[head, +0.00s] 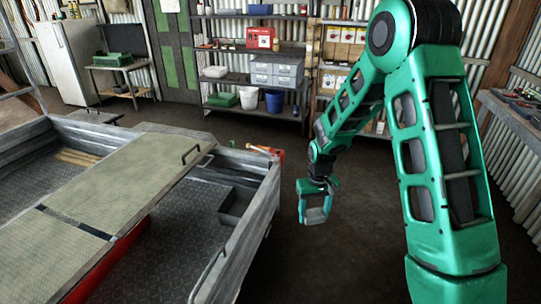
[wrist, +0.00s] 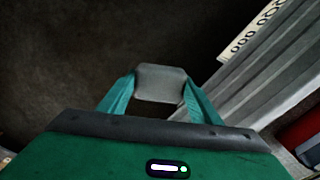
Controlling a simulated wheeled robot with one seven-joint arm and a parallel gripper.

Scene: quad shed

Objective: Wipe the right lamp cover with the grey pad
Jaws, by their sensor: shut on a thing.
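My gripper (head: 315,208) hangs over the floor to the right of the trailer in the head view, apart from its side. In the wrist view its two green fingers (wrist: 161,95) are shut on the grey pad (wrist: 161,82), which sits between the tips. The pad touches nothing else that I can see. A small orange and red part (head: 265,150) shows at the trailer's far right corner; I cannot tell if it is a lamp. A red surface (wrist: 303,132) shows at the right edge of the wrist view. I cannot clearly make out the right lamp cover.
The metal trailer (head: 262,200) with a ramp panel (head: 115,185) fills the left. A number plate (wrist: 250,32) is beside its ribbed metal panel (wrist: 245,85). Shelves (head: 255,82) stand at the back, a workbench (head: 515,112) at the right. The dark floor (head: 340,255) is clear.

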